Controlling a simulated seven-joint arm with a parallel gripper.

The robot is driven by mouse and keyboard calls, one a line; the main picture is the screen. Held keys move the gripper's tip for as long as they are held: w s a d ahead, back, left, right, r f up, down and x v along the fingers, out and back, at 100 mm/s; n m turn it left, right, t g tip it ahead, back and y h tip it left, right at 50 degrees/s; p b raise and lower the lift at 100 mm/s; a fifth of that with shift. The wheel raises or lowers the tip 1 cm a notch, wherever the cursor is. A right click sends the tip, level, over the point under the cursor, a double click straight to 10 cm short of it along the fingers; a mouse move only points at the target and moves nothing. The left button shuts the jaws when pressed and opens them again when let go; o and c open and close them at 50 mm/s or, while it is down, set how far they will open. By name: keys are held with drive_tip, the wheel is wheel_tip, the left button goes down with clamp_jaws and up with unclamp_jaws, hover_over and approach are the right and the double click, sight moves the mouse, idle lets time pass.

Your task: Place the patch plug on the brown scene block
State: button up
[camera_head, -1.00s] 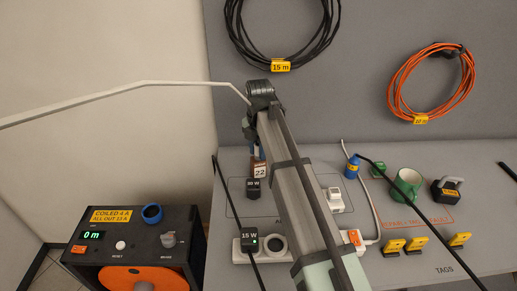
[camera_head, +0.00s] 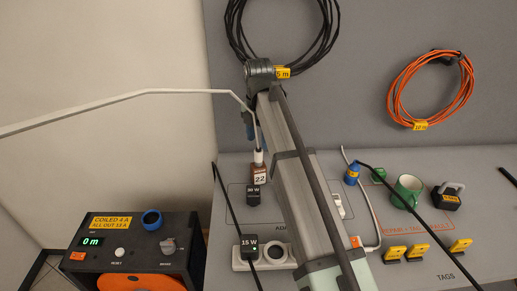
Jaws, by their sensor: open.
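The brown scene block (camera_head: 259,171) stands upright on the grey bench, with a white label reading 22. The patch plug (camera_head: 258,157), white with a dark upper part, appears upright on top of the block. A pale cable comes in from the left, bends down and meets the plug. My gripper (camera_head: 248,132) is above and slightly left of the plug, apart from it and open. My arm hides part of the gripper, and the fingertips are small and hard to make out.
A 30 W adapter (camera_head: 253,195) stands just in front of the block. A 15 W adapter (camera_head: 249,247) sits on a white power strip nearer. A blue plug (camera_head: 351,174), green mug (camera_head: 407,190) and padlock (camera_head: 448,196) stand right. A cable reel box (camera_head: 130,250) is at left.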

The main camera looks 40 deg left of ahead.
sight(259, 151)
drive_tip(key=shift+r, duration=2.4)
